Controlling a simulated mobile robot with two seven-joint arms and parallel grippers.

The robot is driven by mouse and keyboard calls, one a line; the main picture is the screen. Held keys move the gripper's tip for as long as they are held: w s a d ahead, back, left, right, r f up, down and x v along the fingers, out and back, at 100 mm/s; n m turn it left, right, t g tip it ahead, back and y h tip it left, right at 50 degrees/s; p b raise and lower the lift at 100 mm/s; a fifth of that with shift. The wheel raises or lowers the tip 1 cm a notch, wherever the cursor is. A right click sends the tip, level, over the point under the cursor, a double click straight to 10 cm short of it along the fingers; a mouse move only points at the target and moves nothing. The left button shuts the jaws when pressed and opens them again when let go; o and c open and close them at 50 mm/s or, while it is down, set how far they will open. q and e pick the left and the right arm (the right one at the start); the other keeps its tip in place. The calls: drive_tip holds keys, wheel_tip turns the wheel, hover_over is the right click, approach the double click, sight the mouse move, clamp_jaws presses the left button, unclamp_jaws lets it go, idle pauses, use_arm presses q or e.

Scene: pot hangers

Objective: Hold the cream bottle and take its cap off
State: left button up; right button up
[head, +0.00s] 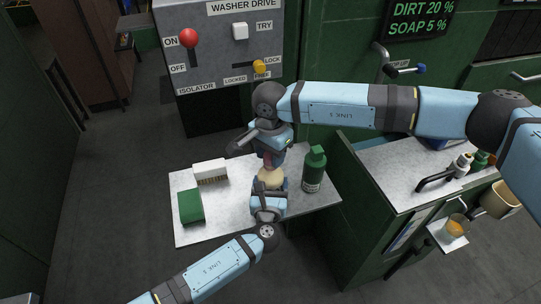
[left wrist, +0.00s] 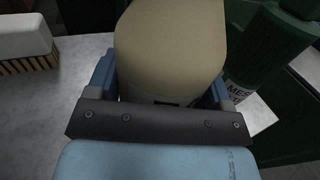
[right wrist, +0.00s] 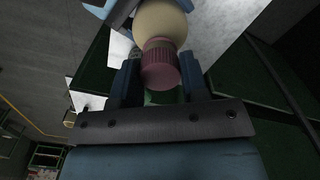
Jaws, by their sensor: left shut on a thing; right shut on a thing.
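The cream bottle (head: 270,178) is upright over the light worktop in the head view, mostly hidden by my grippers. It fills the middle of the left wrist view (left wrist: 170,45), with my left gripper (left wrist: 162,85) shut around its body. My right gripper (right wrist: 158,82) comes from above and is shut on the ridged, dull pink cap (right wrist: 161,64). The cap lines up with the bottle (right wrist: 160,20) in the right wrist view. I cannot tell whether the cap is seated on the neck or loose.
On the worktop (head: 228,226) stand a green bottle (head: 314,172) close on the right, a white brush (head: 210,171) and a green block (head: 190,207) on the left. A grey panel (head: 220,50) with levers stands behind. A counter with a tap (head: 435,180) is at right.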

drive_tip(key=shift+r, duration=0.65)
drive_tip(key=shift+r, duration=2)
use_arm(q)
drive_tip(key=o, duration=1.7)
drive_tip(key=shift+o, duration=0.2)
drive_tip(key=shift+s, duration=0.1)
